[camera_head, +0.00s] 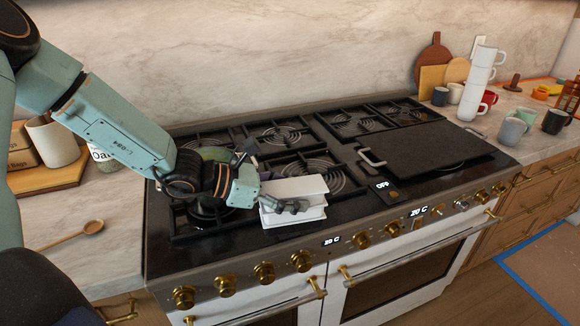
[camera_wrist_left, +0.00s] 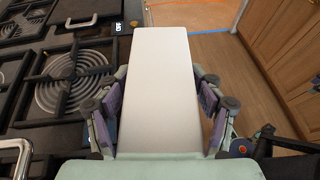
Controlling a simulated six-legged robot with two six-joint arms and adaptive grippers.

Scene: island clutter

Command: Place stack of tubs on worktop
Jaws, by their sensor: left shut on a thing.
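My left gripper (camera_head: 285,206) is shut on a white stack of tubs (camera_head: 295,187), which it holds over the front middle of the stove. The stack looks like pale flat-sided boxes, one above another. In the left wrist view the stack (camera_wrist_left: 162,85) shows as a long white face between the two fingers of the gripper (camera_wrist_left: 160,110). Whether the stack touches the stove cannot be told. The pale marble worktop shows left of the stove (camera_head: 65,262) and right of it (camera_head: 515,160). My right gripper is not in view.
The stove has black grates (camera_head: 280,135) and a dark griddle (camera_head: 425,150) with a raised handle. A wooden spoon (camera_head: 93,227) and a tray (camera_head: 50,180) with containers occupy the left worktop. Stacked white mugs (camera_head: 478,80) and loose cups (camera_head: 512,130) stand on the right worktop.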

